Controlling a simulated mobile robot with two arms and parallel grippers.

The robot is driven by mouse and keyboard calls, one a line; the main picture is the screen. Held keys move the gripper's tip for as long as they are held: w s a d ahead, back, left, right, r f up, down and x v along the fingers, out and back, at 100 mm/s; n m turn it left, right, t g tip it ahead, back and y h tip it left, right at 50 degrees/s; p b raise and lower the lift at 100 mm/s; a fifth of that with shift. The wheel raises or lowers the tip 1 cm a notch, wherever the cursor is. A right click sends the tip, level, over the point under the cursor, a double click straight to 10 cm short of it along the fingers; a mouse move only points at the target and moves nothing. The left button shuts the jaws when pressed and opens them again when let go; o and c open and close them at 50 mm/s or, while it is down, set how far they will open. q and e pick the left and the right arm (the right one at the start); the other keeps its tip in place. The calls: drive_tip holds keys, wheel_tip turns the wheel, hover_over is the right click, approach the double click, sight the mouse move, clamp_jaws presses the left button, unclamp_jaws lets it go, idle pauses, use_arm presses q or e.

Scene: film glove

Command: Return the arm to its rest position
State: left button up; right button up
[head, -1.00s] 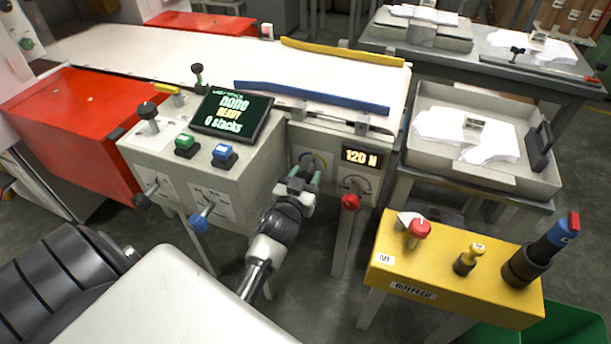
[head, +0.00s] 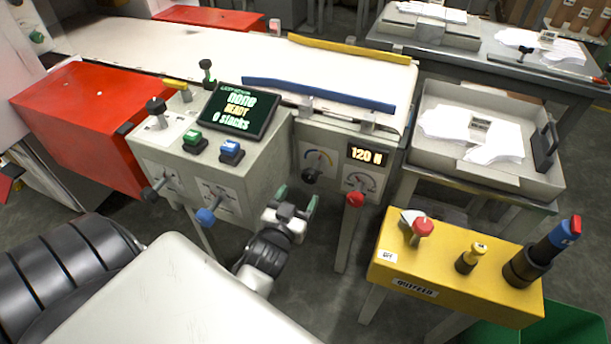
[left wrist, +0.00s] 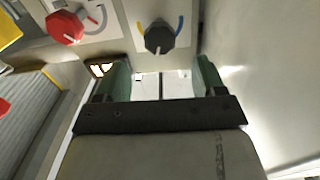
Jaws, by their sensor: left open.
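My left gripper (head: 298,200) is in the lower middle of the head view, in front of the grey machine. It is open and empty, with green fingertips apart from each other. In the left wrist view, the two green fingers (left wrist: 160,80) stand wide apart with nothing between them. A black knob (head: 312,174) with a blue and yellow arc is just beyond the fingertips; it also shows in the left wrist view (left wrist: 159,37). The gripper does not touch it. My right gripper is not in view.
A red knob (head: 355,199) sits right of the black knob, below the "120 N" display (head: 364,155). A control box with a screen (head: 236,111) stands left. A yellow stand (head: 450,262) with handles is at right, beside a grey tray (head: 480,182). Open floor lies between.

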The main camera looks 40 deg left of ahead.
use_arm(q)
drive_tip(key=shift+v, duration=1.1)
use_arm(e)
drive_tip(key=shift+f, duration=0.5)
use_arm(q)
drive_tip(key=shift+f, duration=0.1)
